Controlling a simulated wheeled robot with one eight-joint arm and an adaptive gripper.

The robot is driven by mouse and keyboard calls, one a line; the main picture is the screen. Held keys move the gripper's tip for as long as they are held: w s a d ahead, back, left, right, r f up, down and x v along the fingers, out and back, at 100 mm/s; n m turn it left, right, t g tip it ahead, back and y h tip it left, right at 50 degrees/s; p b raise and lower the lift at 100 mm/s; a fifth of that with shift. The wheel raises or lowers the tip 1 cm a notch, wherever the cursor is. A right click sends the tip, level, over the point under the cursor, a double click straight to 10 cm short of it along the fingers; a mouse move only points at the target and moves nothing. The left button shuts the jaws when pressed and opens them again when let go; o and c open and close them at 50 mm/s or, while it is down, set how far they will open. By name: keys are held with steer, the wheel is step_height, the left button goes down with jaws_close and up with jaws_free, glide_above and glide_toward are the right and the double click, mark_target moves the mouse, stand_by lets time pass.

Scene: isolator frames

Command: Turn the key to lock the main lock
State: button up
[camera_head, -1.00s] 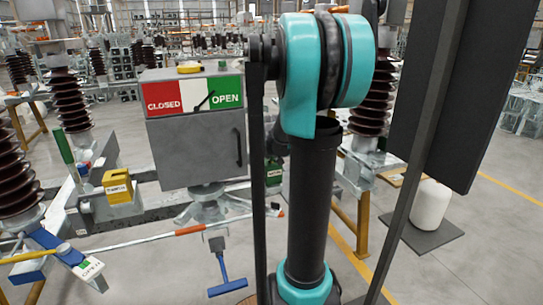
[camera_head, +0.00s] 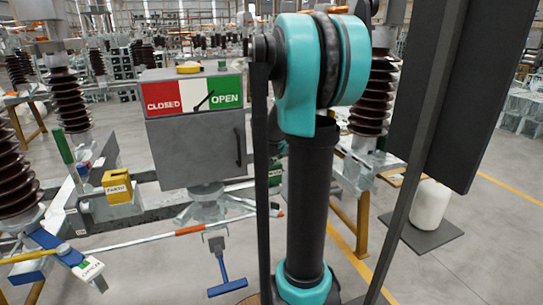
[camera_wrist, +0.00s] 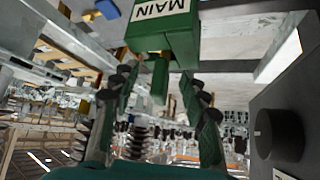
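The main lock (camera_wrist: 165,38) is a green box with a white MAIN label, upside down at the top of the wrist view. A green key (camera_wrist: 160,80) sticks out from it toward my gripper. My gripper (camera_wrist: 158,88) is open, with one dark green finger on each side of the key. Gaps show between the fingers and the key, so it is not gripped. In the head view my arm hides the gripper and the key.
A grey cabinet (camera_head: 197,152) with a CLOSED/OPEN plate (camera_head: 192,95) stands left of my arm. A yellow EARTH lock (camera_head: 117,186) sits on the frame further left. In the wrist view a dark panel with a round black knob (camera_wrist: 279,135) is close on the right.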

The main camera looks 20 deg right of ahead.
stand_by(0.4)
steer(key=o, duration=0.6)
steer(key=shift+c, duration=0.2)
steer(key=v, duration=1.2)
steer(key=shift+a, duration=0.1)
